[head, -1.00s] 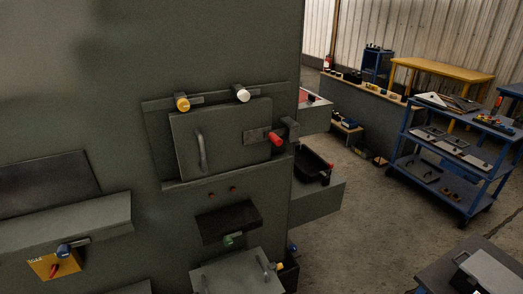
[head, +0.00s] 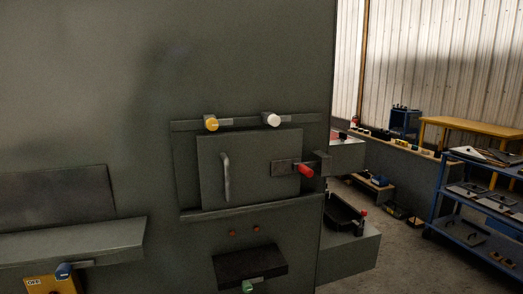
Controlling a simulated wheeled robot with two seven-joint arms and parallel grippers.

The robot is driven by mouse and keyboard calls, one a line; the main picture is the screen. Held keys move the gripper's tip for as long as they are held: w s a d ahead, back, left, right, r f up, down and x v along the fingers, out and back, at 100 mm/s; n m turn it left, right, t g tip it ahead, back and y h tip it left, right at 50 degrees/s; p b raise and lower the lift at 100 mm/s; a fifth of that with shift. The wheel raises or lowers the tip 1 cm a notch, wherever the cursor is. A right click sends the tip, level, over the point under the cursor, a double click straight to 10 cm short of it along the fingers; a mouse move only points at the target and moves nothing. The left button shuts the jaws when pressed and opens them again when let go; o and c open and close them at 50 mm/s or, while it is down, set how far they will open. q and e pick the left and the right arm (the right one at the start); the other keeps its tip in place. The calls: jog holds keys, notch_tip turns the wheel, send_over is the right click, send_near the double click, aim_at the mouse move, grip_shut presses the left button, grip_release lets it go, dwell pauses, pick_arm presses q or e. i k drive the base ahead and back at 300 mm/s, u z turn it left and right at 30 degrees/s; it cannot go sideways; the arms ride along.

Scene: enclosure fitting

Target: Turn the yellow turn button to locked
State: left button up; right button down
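The yellow turn button (head: 211,124) sits on the upper rail of the grey enclosure, above the left part of a small door (head: 250,170). A short grey bar shows at its right side; I cannot tell from here whether it stands at locked. A white turn button (head: 271,119) sits on the same rail to the right. The door looks closed, with a curved handle (head: 225,177) and a red-tipped latch (head: 304,170) at its right edge. Neither of my grippers is in view.
A ledge (head: 75,240) juts out at lower left, above a yellow plate with a blue knob (head: 64,271). A dark shelf (head: 250,265) with a green knob (head: 248,287) juts out below the door. A blue cart (head: 480,210) stands at right; floor is free between.

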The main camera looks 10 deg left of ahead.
aim_at(211, 123)
jog(key=k, duration=0.5)
jog(key=z, duration=0.6)
jog(key=i, duration=0.85)
jog(key=u, duration=1.95)
